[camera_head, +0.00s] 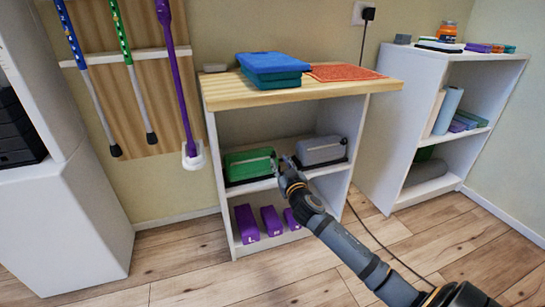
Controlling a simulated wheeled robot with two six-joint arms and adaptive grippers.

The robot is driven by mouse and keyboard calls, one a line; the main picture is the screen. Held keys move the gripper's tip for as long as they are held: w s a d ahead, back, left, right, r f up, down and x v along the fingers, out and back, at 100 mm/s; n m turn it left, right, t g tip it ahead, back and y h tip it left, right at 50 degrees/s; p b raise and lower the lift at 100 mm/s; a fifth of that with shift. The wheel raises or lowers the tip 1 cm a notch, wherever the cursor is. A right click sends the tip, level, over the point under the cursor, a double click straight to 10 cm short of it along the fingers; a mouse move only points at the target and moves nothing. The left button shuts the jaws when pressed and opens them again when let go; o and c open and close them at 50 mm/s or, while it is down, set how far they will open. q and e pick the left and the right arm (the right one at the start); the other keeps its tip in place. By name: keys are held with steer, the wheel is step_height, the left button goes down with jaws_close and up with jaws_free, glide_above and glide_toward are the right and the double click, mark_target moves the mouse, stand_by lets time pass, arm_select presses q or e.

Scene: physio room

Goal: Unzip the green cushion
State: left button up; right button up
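The green cushion (246,165) lies on the middle shelf of the wooden-topped unit, on the left side. A pale line, which may be its zip, runs across its front. My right gripper (282,162) is at the cushion's right end, in front of the shelf. Its fingertips are small here, and I cannot tell whether they touch the cushion or are open or shut. They partly hide the cushion's right end. My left gripper is not in view.
A grey cushion (321,151) lies right of my gripper on the same shelf. Purple blocks (246,224) stand below. Blue and teal pads (272,68) and a red mat (343,72) lie on the top (225,95). The floor in front is clear except for a cable.

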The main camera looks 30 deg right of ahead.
mark_target(274, 152)
steer(key=b+x, duration=0.1)
steer(key=x, duration=0.6)
steer(key=shift+w+d+f+b, duration=0.15)
steer(key=shift+w+b, duration=0.15)
steer(key=shift+w, duration=0.05)
steer(key=shift+c, duration=0.4)
jaws_close()
